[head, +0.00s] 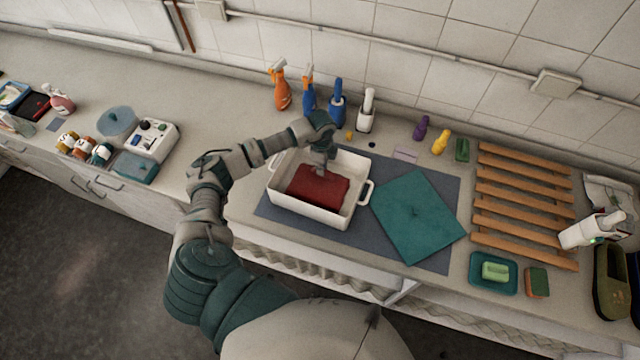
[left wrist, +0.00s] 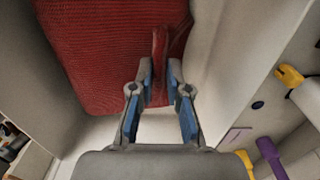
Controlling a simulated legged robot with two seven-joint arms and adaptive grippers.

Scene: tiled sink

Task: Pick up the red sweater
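The red sweater (head: 317,186) lies folded in a white rectangular basin (head: 310,215) with side handles. My left gripper (head: 322,170) reaches down into the basin from behind, over the sweater's back edge. In the left wrist view the sweater (left wrist: 105,45) fills the upper left, and a raised fold of it stands between the two fingertips (left wrist: 160,75). The fingers are close together on both sides of this fold and appear to pinch it. The rest of the sweater still rests on the basin floor. My right gripper is not in view.
The basin stands on a grey-blue mat (head: 360,235) beside a teal cloth (head: 417,215). Several bottles (head: 337,105) stand behind it near the tiled wall. A wooden slatted rack (head: 525,200) lies to the right. A white device (head: 150,138) stands left on the counter.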

